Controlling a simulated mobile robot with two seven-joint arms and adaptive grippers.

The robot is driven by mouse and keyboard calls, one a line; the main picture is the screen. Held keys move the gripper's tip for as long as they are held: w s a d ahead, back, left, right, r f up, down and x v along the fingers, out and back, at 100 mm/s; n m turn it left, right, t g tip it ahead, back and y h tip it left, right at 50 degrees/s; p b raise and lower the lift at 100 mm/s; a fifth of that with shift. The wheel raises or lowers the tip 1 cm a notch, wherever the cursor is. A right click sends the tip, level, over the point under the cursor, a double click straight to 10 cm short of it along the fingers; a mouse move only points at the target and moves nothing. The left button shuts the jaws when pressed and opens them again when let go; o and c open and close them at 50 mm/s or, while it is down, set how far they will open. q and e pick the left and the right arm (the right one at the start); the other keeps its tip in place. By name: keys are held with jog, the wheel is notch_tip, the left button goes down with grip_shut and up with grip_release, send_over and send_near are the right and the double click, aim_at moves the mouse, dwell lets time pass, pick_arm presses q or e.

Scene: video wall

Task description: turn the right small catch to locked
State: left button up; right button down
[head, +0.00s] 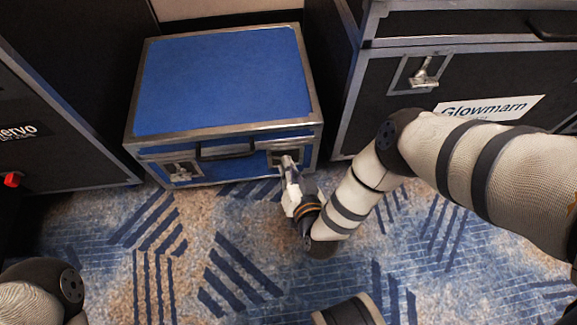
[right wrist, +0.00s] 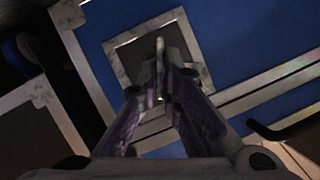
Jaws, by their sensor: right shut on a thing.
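A blue case (head: 225,85) with metal edges stands on the carpet in the head view. Its front has two small catches, the left one (head: 181,172) and the right one (head: 287,158). My right gripper (head: 287,163) reaches the right catch from the front and is shut on it. In the right wrist view the gripper (right wrist: 160,80) closes around the catch's small lever (right wrist: 159,48), which stands in a square metal recess plate (right wrist: 122,53). The fingers hide most of the lever, so its exact turn is hard to tell. My left gripper is not in view.
A dark handle (head: 227,150) sits between the catches. A large black case (head: 450,85) with a latch (head: 424,73) and a Glowmarn label (head: 490,108) stands at right. Another black case (head: 60,130) stands at left. The patterned carpet (head: 200,255) in front is mostly clear.

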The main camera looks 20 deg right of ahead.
jog(key=m, duration=0.1)
jog(key=m+t+y, duration=0.1)
jog(key=shift+w+d+m+b, duration=0.3)
jog(key=shift+d+m+b, duration=0.05)
jog(key=shift+m, duration=0.05)
jog(key=shift+f+m+t+y+b, duration=0.2)
jog(key=shift+m+t+y+b, duration=0.3)
jog(key=shift+m, duration=0.5)
jog(key=shift+d+f+m+t+y+b, duration=0.1)
jog(key=shift+m+t+y+b, duration=0.35)
jog(key=shift+m+b, duration=0.85)
jog(key=shift+d+f+m+t+y+b, duration=0.15)
jog(key=shift+m+t+b, duration=0.5)
jog(key=shift+m+b, duration=0.6)
jog(key=shift+a+r+m, duration=0.1)
jog(key=shift+m, duration=0.25)
jog(key=c, duration=1.8)
grip_release()
jog(key=shift+s+a, duration=0.1)
jog(key=shift+s, duration=0.05)
